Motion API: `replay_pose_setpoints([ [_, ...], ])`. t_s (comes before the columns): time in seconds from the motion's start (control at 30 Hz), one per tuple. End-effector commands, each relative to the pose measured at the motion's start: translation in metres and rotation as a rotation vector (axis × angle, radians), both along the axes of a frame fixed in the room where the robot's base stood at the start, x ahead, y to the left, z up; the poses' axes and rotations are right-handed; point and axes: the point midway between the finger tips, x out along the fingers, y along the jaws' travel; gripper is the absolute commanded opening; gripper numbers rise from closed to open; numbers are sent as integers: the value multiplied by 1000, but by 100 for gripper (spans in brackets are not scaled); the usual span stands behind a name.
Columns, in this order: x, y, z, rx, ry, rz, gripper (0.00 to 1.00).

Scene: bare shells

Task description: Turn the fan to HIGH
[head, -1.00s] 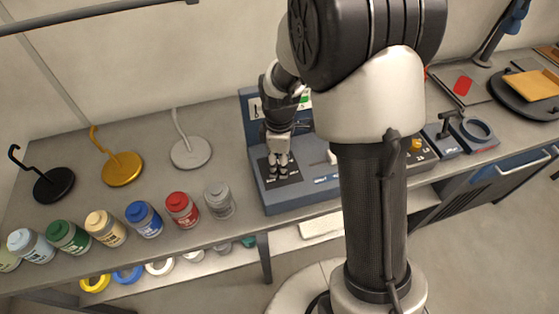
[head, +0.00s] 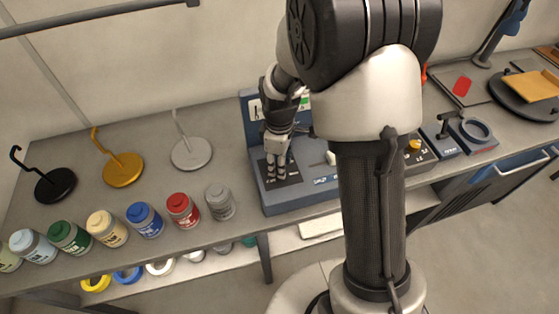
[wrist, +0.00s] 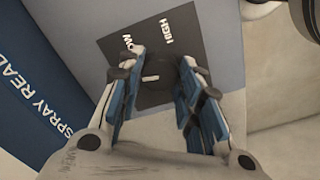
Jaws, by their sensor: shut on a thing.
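The fan's dark round knob (wrist: 160,72) sits on a dark plate (wrist: 108,48) printed LOW and HIGH, seen in the wrist view. A short white mark shows on the knob between my fingers; I cannot tell which label it points to. My gripper (wrist: 158,85) has its blue-padded fingers on either side of the knob, shut on it. In the head view my gripper (head: 277,172) reaches down onto the dark plate (head: 292,176) at the left end of the blue console (head: 268,202). The knob is hidden there by the fingers.
A white slider handle (head: 331,158) and a yellow knob (head: 415,145) stand further right on the bench. A grey jar (head: 219,202) and a red-lidded jar (head: 182,209) stand left of the console. Hooked stands, including a silver one (head: 192,154), are behind them.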

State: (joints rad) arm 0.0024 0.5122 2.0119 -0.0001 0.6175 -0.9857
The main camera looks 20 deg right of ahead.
Motion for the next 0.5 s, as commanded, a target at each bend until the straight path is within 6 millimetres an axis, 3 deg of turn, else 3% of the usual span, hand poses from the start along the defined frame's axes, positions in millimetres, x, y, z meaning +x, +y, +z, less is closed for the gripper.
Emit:
replay_pose_setpoints([
  [0.5,0,0,1,0,0,-484,9],
])
